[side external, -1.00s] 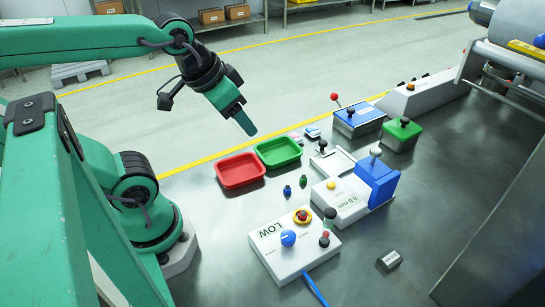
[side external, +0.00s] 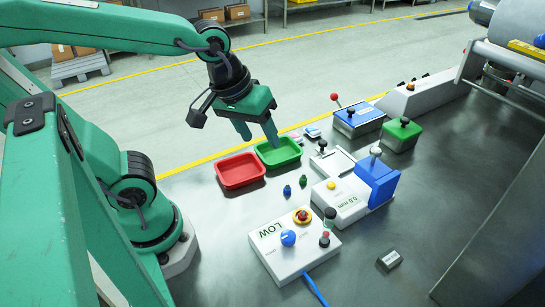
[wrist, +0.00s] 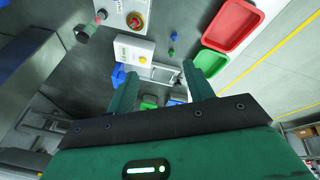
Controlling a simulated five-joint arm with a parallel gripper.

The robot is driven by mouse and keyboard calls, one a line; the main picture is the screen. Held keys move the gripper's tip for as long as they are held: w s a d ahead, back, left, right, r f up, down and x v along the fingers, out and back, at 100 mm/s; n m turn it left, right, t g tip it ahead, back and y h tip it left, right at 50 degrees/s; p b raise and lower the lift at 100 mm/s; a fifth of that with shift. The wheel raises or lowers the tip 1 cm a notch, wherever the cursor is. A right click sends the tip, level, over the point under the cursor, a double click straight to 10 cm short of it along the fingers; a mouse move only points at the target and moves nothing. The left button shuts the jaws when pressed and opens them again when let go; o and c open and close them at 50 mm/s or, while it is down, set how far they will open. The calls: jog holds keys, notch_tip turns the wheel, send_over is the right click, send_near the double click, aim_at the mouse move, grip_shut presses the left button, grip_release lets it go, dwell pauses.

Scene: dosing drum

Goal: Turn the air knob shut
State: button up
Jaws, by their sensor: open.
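A blue knob (side external: 288,238) stands on top of a white control box (side external: 262,243) marked LOW, at the front of the table in the side view. I cannot read a label naming it the air knob. The same box (wrist: 122,18) shows cut off at the top edge of the wrist view. My gripper (side external: 257,137) is open and empty, pointing down near the green tray in the side view, well above and behind the control box. Its two spread fingers (wrist: 160,72) show in the wrist view.
Red (side external: 240,171) and green (side external: 290,153) trays lie behind. A white gauge block (side external: 340,205) stands to the right.

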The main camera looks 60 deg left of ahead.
jog(key=w+d+f+n+g, duration=0.1)
jog(key=d+f+n+g, duration=0.1)
jog(key=d+f+n, duration=0.3)
jog(key=n+g, duration=0.2)
jog(key=n, duration=0.8)
send_over(289, 235)
jog(key=shift+y, duration=0.4)
jog(key=shift+w+f, duration=0.1)
jog(key=shift+f, duration=2.25)
jog(key=shift+a+f, duration=0.1)
jog(key=shift+f, duration=3.85)
jog(key=shift+c, duration=0.4)
jog(key=c, duration=0.9)
